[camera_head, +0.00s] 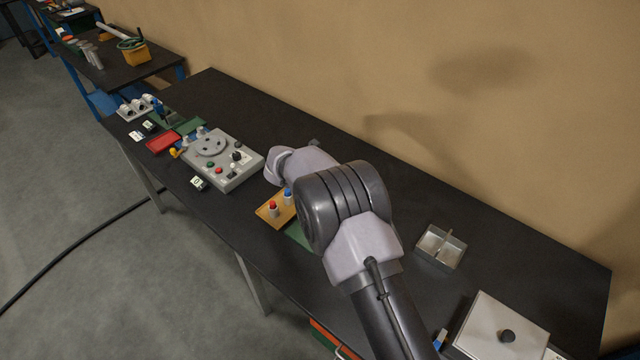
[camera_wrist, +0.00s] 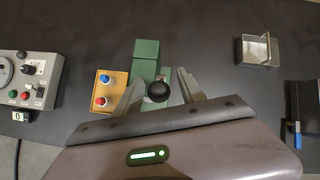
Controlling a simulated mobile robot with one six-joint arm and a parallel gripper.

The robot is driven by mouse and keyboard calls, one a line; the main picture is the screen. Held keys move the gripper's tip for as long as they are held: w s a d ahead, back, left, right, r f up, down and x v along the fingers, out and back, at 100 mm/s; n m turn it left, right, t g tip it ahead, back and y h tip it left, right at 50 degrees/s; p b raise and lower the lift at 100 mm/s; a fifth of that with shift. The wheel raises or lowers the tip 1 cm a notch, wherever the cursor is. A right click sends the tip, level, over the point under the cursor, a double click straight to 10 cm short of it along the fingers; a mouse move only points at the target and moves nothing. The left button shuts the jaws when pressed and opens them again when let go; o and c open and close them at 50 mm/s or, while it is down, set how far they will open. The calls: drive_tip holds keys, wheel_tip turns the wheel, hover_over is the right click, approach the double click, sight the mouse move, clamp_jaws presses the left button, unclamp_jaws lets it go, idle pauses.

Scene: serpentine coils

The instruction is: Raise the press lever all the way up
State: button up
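The green press (camera_wrist: 147,52) stands on the dark bench in the wrist view. A black ball knob (camera_wrist: 157,91), apparently the end of the press lever, shows in front of it. My gripper (camera_wrist: 160,76) is open, with one finger left and one right of the knob. Gaps show between the knob and both fingers, so it is not gripped. The lever's shaft and its angle cannot be made out from above. In the head view my arm hides the knob and my gripper; only a green edge of the press (camera_head: 298,236) shows.
A yellow box with red and blue buttons (camera_wrist: 109,91) stands close left of the press. A grey control panel (camera_head: 222,160) lies farther left. Bare bench separates press and tray.

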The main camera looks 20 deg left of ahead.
drive_tip(key=shift+s+a+r, duration=0.2)
drive_tip(key=shift+s+r, duration=0.05)
drive_tip(key=shift+r, duration=0.05)
drive_tip(key=v, duration=1.6)
drive_tip(key=shift+s+r, duration=0.15)
drive_tip(key=shift+r, duration=0.1)
drive_tip(key=shift+d, duration=0.15)
